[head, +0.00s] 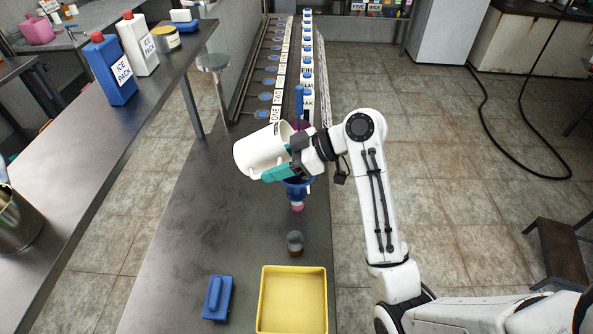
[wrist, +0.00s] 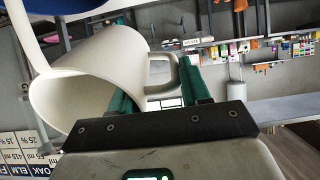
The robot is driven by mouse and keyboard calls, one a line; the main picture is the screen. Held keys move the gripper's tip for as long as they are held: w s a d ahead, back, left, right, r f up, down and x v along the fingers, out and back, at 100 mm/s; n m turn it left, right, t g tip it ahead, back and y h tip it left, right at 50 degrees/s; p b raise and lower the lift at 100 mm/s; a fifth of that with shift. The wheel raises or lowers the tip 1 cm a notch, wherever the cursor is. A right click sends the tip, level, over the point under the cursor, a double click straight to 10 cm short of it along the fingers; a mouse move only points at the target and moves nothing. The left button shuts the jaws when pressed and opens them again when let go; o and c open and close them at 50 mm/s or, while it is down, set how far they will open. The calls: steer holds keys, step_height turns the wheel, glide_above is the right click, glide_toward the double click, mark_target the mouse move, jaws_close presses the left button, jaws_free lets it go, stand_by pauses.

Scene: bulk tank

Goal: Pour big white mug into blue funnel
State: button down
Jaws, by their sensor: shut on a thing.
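The big white mug (head: 258,150) is held in the air above the dark counter and tilted well over; it also shows in the wrist view (wrist: 115,55), with its pale inside visible. My gripper (head: 284,168) has teal fingers, which show in the wrist view (wrist: 160,90) on either side of the mug's handle, shut on it. The blue funnel (head: 299,183) is just below and behind my gripper and mostly hidden by it. Its narrow lower part shows above a pinkish piece on the counter. I cannot see any liquid leaving the mug.
A small jar of brown stuff (head: 295,244), a yellow tray (head: 292,269) and a blue block with a handle (head: 218,298) are nearer on the counter. A row of labelled dispensers (head: 307,60) runs behind. The counter left of the mug is clear.

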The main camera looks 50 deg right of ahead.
steer(key=shift+s+f+t+b, duration=0.1)
steer(key=shift+t+b, duration=0.2)
steer(key=shift+b, duration=0.25)
stand_by(1.0)
steer(key=w+a+f+g+h+p, duration=0.4)
steer(key=w+f+g+h+p, duration=0.1)
steer(key=g, duration=0.5)
steer(key=shift+w+f+h+p, duration=0.25)
steer(key=shift+f+h+p, duration=0.5)
steer(key=shift+h, duration=0.55)
steer(key=shift+a, duration=0.1)
